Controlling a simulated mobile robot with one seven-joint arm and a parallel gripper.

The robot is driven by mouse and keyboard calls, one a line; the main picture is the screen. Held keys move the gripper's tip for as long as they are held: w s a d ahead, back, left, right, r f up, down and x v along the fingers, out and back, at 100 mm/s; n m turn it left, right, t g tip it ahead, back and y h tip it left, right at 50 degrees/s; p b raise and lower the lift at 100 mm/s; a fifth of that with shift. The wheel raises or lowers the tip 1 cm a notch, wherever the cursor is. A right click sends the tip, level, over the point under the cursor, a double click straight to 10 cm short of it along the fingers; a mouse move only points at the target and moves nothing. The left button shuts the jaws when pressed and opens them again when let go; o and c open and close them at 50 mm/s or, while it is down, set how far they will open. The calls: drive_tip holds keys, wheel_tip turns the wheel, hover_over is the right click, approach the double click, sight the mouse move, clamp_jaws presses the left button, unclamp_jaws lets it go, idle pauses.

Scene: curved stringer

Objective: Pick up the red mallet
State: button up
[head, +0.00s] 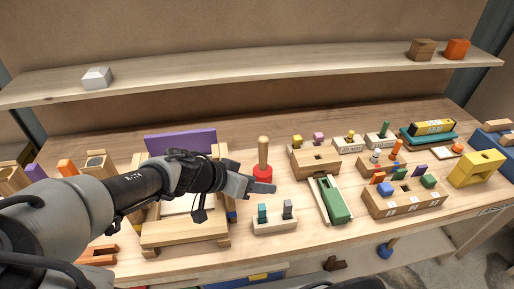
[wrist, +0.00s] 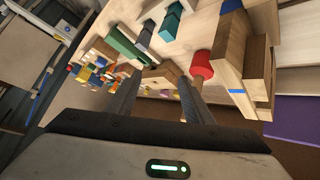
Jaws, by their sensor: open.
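The red mallet (head: 263,171) stands upright on the workbench, its red head down and its light wooden handle pointing up. My gripper (head: 252,177) is open and empty, reaching in from the left, with its fingers close to the mallet in the head view. In the wrist view the mallet's red head (wrist: 202,65) shows just beyond the right finger's tip, and part of its handle is hidden by that finger. The mallet is not centred between the fingers (wrist: 160,88). I cannot tell whether a finger touches it.
A wooden frame (head: 185,238) with a purple board (head: 180,141) lies under my arm. Several wooden toys crowd the right side. A shelf (head: 250,75) runs behind.

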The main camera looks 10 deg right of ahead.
sight(261, 143)
drive_tip(key=w+a+r+t, duration=0.5)
drive_tip(key=a+r, duration=0.1)
drive_tip(key=r, duration=0.1)
drive_tip(key=shift+h, duration=0.5)
drive_tip(key=b+x, duration=0.6)
drive_tip(key=x, duration=0.5)
drive_tip(key=shift+w+d+r, duration=0.1)
drive_tip(key=shift+w, duration=0.2)
drive_tip(key=b+x, duration=0.1)
drive_tip(key=x, duration=0.1)
drive_tip(key=b+x, duration=0.1)
drive_tip(key=x, duration=0.1)
drive_tip(key=shift+d+f, duration=0.1)
drive_tip(key=shift+f, duration=0.25)
drive_tip(key=shift+w+d+f, duration=0.1)
drive_tip(key=shift+w+d, duration=0.2)
clamp_jaws()
